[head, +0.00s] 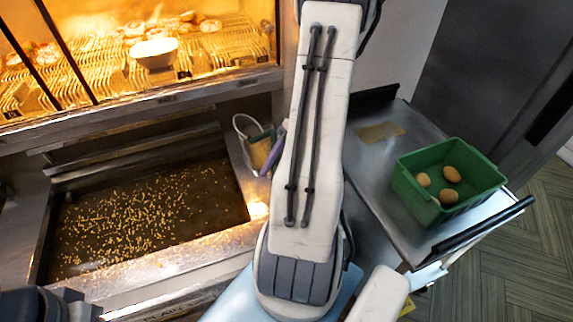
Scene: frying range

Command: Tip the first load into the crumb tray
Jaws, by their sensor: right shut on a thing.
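The fryer vat (145,215) at the left holds dark oil with many golden crumbs floating on it. A wire-looped tool (241,126), which looks like a skimmer, shows at the vat's right rim beside my right arm. A yellowish patch and a purple piece show next to the loop. My right gripper is mostly hidden behind the arm's white link and is shut on this tool. Whether the tool carries crumbs is unclear. A metal tray top (365,165) with a flat yellow-brown patch (381,132) lies to the right. I cannot tell if this is the crumb tray. My left gripper is not visible.
A green crate (468,197) with several brown round pieces stands on the metal surface at the right. A lit warming cabinet (140,75) with a white bowl (154,52) is behind the vat. Wooden floor (530,250) is open at the far right.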

